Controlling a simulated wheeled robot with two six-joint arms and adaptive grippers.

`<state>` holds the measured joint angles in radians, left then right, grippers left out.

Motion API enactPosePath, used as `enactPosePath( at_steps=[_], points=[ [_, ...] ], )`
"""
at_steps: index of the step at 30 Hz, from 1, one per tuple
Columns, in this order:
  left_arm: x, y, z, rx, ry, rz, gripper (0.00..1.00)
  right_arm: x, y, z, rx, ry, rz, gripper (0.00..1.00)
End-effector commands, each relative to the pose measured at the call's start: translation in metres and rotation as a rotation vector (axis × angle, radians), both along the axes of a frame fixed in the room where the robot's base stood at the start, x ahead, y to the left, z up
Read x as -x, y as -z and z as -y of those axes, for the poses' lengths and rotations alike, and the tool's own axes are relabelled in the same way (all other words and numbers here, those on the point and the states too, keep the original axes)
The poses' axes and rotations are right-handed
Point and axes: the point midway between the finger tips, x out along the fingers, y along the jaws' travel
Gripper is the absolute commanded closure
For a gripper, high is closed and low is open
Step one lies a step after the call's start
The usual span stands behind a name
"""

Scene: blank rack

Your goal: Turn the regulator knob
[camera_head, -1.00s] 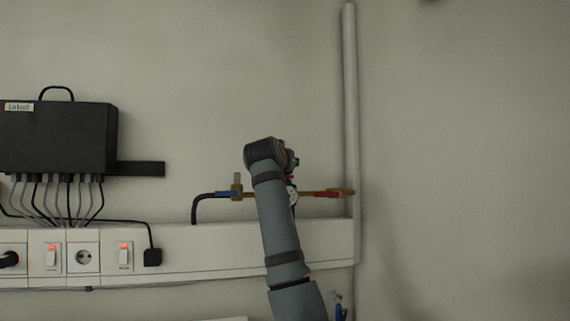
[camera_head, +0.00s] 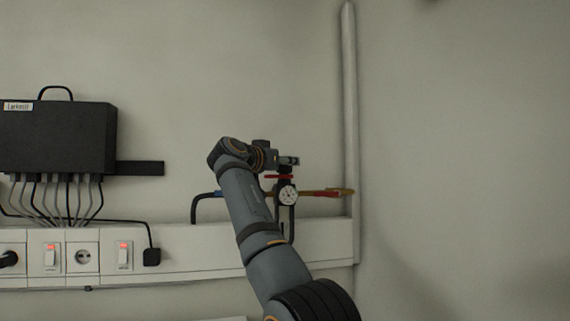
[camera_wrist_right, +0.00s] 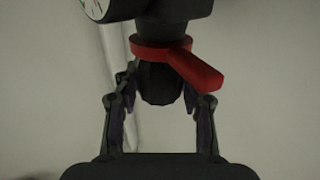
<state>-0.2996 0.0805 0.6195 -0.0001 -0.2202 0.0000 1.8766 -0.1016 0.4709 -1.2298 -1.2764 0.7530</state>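The regulator shows in the head view as a dark body with a round white gauge (camera_head: 288,194) and a red lever (camera_head: 277,176) just above it. My left gripper is not in view.
A pipe with a red section (camera_head: 325,194) and a black hose (camera_head: 197,208) run along the wall beside the regulator. A white trunking (camera_head: 200,254) with sockets and switches lies below. A black box (camera_head: 55,140) with cables hangs left. A vertical white pipe (camera_head: 349,110) stands right.

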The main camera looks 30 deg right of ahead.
Motion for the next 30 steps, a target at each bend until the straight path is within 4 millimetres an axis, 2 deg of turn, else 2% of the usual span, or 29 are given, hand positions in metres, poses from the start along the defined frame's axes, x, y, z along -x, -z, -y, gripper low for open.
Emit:
enactPosePath(
  at_steps=[1, 3, 14, 19, 24, 30],
  points=[
    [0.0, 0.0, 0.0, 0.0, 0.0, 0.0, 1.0, 0.0, 0.0, 0.0, 0.0, 0.0, 0.0, 0.48],
    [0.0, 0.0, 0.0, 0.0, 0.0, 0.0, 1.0, 0.0, 0.0, 0.0, -0.001, 0.0, -0.001, 0.38],
    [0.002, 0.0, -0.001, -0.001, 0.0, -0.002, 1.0, 0.001, 0.001, -0.004, 0.0, -0.001, -0.001, 0.38],
    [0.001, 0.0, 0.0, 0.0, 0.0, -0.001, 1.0, 0.013, 0.002, -0.025, -0.003, -0.004, 0.001, 0.38],
    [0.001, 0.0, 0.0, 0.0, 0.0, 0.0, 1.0, 0.037, 0.001, -0.064, -0.001, -0.005, 0.002, 0.38],
    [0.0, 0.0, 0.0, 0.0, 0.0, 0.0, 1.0, 0.056, 0.0, -0.095, -0.001, -0.004, 0.001, 0.38]
  ],
)
